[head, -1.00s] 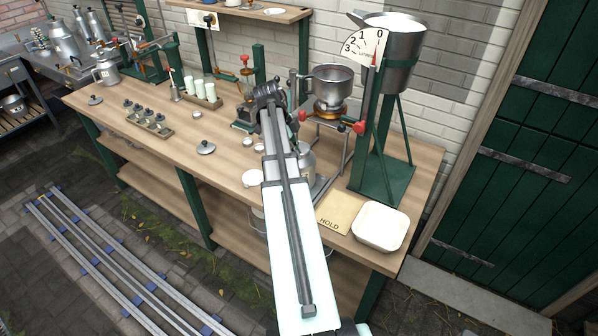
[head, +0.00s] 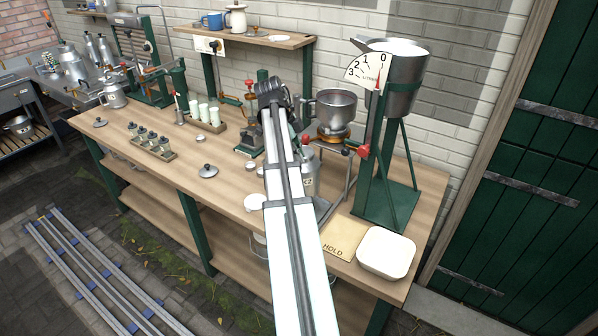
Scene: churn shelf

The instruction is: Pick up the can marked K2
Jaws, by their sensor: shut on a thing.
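A grey metal can (head: 309,180) shows just right of my arm in the head view, in front of the stand with the pan. It looks upright, and my arm covers its left part. A small dark mark is on its side, too small to read. My arm runs up the middle of the view to a dark joint at its far end, above the bench. My gripper's jaws are hidden behind the arm, so their contact with the can does not show.
The wooden bench (head: 225,215) bears a HOLD mat (head: 345,237), a white tray (head: 386,251) and a green stand with a funnel-shaped vessel (head: 405,85). A pan (head: 336,108) stands behind the can. A loose lid (head: 208,171) and a rack of small bottles (head: 153,143) lie left.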

